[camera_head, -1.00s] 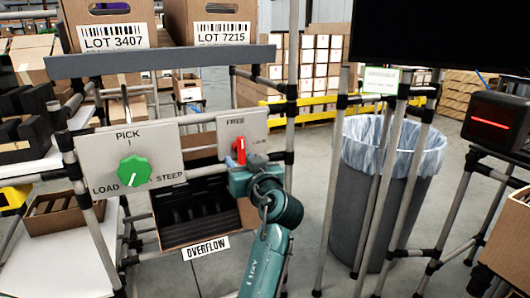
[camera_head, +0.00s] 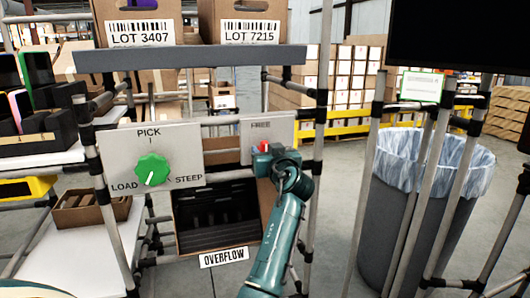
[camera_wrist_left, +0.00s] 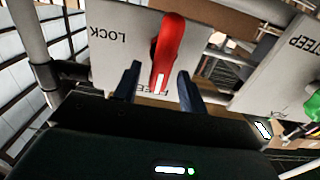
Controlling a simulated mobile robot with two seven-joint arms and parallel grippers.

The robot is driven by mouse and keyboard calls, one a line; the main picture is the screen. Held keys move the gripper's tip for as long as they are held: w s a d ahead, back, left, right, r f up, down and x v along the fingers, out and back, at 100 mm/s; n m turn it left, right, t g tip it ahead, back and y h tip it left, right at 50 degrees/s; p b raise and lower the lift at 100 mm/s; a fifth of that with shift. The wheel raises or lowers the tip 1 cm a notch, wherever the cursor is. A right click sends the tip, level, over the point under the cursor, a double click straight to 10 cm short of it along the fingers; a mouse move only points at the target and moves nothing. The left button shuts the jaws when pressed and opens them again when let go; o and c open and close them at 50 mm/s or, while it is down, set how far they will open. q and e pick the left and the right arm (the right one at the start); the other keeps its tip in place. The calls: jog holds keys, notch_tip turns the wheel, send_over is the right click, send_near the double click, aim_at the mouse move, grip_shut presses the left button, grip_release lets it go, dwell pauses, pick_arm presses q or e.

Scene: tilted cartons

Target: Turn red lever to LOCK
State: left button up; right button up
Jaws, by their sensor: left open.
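The red lever (camera_head: 263,147) is on a small grey panel (camera_head: 284,127) marked FREE at its top. My left gripper (camera_head: 264,155) is in front of the panel and hides most of the lever and the panel's lower part. In the left wrist view the red lever (camera_wrist_left: 168,45) stands between the two dark fingertips (camera_wrist_left: 158,82), which are open with a gap on each side. Its white-striped end points toward the partly hidden FREE label. The LOCK label (camera_wrist_left: 109,32) is on the panel to one side, upside down in this view. My right gripper is not in view.
A panel with a green knob (camera_head: 152,170) is to the left. Below are a dark bin marked OVERFLOW (camera_head: 224,257) and a rack of pipes. Two cartons (camera_head: 240,26) stand on the shelf above. A lined grey trash bin (camera_head: 400,230) is at the right.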

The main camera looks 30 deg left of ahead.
pick_arm(q)
jog(key=shift+x, duration=0.9)
jog(key=shift+c, duration=0.2)
grip_shut()
